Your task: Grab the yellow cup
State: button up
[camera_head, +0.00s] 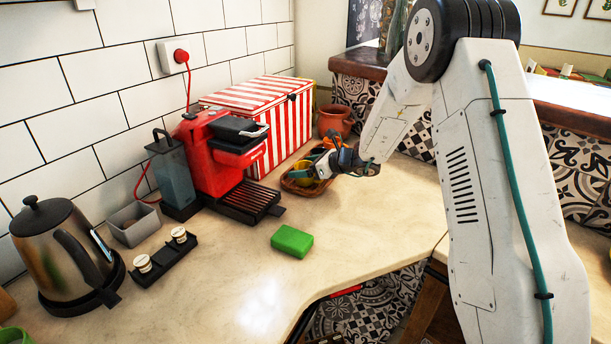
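A small yellow cup (301,166) stands in or on a brown wooden tray (292,187) on the counter, in front of the striped box. My gripper (309,172) reaches in from the right, low over the tray, with its fingertips right at the cup. The gripper covers part of the cup and of the tray. The fingers are small and partly hidden here, so I cannot tell if they touch the cup or close on it.
A red coffee machine (215,155) and a red-and-white striped box (270,118) stand left of and behind the tray. A terracotta pot (336,118) is behind my gripper. A green block (292,241) lies in front. A kettle (62,250) is far left.

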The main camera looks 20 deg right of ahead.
jog(key=c, duration=0.9)
jog(key=shift+r, duration=0.1)
